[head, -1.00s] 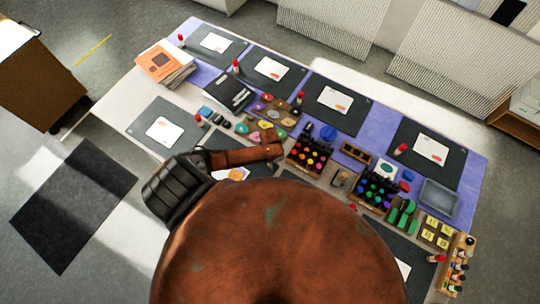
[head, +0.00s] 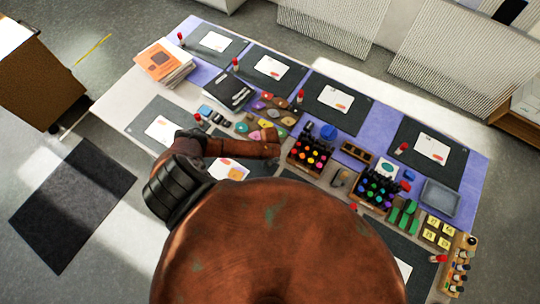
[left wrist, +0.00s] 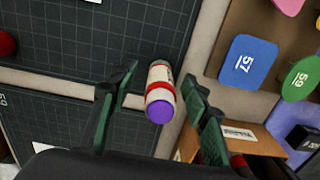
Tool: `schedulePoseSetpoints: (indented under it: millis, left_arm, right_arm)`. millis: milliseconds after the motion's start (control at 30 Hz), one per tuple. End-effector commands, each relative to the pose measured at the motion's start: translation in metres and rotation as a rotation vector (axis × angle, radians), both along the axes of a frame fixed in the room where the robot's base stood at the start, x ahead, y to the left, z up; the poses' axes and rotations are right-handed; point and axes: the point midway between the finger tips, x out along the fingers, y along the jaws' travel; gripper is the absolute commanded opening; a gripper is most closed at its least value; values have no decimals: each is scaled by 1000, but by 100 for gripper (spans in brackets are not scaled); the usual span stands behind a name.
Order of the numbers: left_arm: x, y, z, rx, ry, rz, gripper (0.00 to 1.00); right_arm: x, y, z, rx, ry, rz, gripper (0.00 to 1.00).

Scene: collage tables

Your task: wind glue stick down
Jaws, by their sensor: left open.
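In the left wrist view a glue stick (left wrist: 160,88) with a pale printed body, a red band and a bare purple end is between the two green fingers of my left gripper (left wrist: 159,73). The purple end points toward the camera. The fingers are apart, with a visible gap on the left side; the right finger is close to the stick. In the head view my left gripper (head: 272,158) is over the middle of the table and mostly hidden by its own arm, and that glue stick cannot be made out. My right gripper does not show.
Dark gridded mats (head: 322,118) with white cards and red-capped sticks line the table. Numbered tiles, including a blue one (left wrist: 247,63), lie right of the glue stick. A bottle crate (head: 308,157), book stack (head: 165,62) and grey tray (head: 440,196) stand around.

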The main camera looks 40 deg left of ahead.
Motion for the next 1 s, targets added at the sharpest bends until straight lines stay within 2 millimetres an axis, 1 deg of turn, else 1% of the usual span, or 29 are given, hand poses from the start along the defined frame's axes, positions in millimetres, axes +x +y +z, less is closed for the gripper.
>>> schedulePoseSetpoints:
  millis: [33,100,367,467,567,1000]
  left_arm:
    - [1,0,0,0,-1,-50,43]
    - [0,0,0,0,0,-94,43]
    - [0,-1,0,-1,0,-109,43]
    - [0,0,0,1,-1,-155,43]
    - [1,0,-1,1,-3,-299,43]
    - [0,1,-1,2,0,-1063,43]
  right_arm:
    - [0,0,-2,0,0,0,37]
    - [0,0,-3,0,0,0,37]
    - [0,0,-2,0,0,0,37]
    - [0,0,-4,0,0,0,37]
    - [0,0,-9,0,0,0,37]
    - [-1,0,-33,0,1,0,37]
